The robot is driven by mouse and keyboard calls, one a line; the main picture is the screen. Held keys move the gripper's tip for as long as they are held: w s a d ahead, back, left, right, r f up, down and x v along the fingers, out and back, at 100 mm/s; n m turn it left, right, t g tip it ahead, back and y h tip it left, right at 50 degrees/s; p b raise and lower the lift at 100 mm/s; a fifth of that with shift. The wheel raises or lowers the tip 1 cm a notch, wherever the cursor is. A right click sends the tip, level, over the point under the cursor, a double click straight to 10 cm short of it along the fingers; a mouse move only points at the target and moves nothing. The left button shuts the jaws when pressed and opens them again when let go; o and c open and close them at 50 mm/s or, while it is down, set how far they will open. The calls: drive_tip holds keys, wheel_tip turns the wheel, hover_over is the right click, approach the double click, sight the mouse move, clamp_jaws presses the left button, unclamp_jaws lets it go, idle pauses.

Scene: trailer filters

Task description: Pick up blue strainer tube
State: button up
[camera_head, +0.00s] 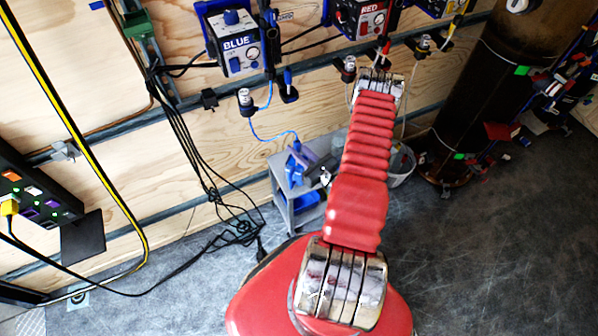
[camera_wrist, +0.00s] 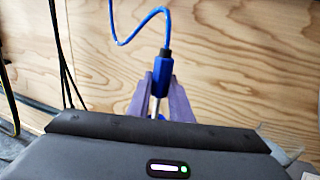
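The blue strainer tube (camera_wrist: 162,75) is upright in the wrist view. A slack blue cable leaves its top, and a pale metal part shows below its blue body. The purple fingers of my gripper (camera_wrist: 161,90) are on either side of the tube, close against it, and appear shut on it. In the head view the gripper (camera_head: 299,162) is left of my red arm, above a small grey cart. The tube (camera_head: 296,146) is small there and partly merges with the fingers. Its cable arcs up to a blue-labelled box (camera_head: 238,45) on the wall.
The grey cart (camera_head: 283,205) with a blue bin stands below the gripper. A white bucket (camera_head: 402,165) is right of my arm. Black cables (camera_head: 190,150) hang on the plywood wall to the left. A large brown cylinder (camera_head: 480,100) stands at right. The front-right floor is clear.

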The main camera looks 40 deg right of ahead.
clamp_jaws()
drive_tip(key=shift+r, duration=0.1)
idle(0.3)
wheel_tip(320, 180, up, 28)
idle(1.1)
idle(0.5)
